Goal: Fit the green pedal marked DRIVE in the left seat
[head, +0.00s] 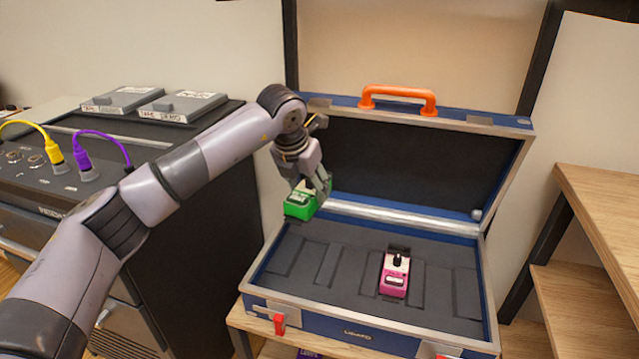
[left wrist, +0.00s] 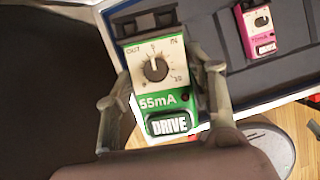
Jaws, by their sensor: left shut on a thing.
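The green pedal (head: 301,204) marked DRIVE is held in my left gripper (head: 318,186), above the left side of the open case. In the left wrist view the green pedal (left wrist: 160,85) sits between the two fingers, its knob and DRIVE label facing the camera. The blue case (head: 350,325) has a dark foam insert with several recessed seats. The left seat (head: 283,257) looks empty. A pink pedal (head: 394,275) sits in a seat right of the middle; it also shows in the left wrist view (left wrist: 262,28). My right gripper is not in view.
The raised case lid (head: 400,160) with an orange handle (head: 398,97) stands behind the insert. A dark cabinet with a patch panel and yellow and purple cables (head: 95,150) stands at left. A wooden shelf (head: 600,200) is at right.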

